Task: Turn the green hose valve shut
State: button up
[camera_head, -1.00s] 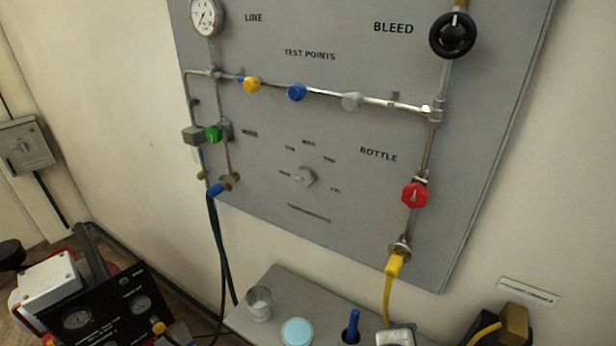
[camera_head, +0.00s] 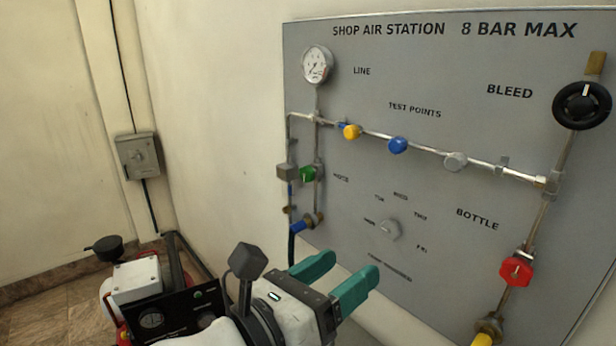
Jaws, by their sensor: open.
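The green hose valve (camera_head: 308,174) is a small green knob on the left pipe of the grey wall panel (camera_head: 440,80), below the line gauge and beside a grey block. The "HOSE" label to its right is small and blurred. My gripper (camera_head: 345,276) has two teal fingers, spread apart with nothing between them. It is in the lower middle of the view, below and to the right of the green valve, and apart from it. The fingers hide part of the panel's lower edge.
A black-fronted device (camera_head: 172,316) stands lower left.

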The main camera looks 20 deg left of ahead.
aim_at(307, 173)
jog(key=i+j, duration=0.15)
jog(key=j, duration=0.2)
jog(key=i+j, duration=0.35)
jog(key=j, duration=0.3)
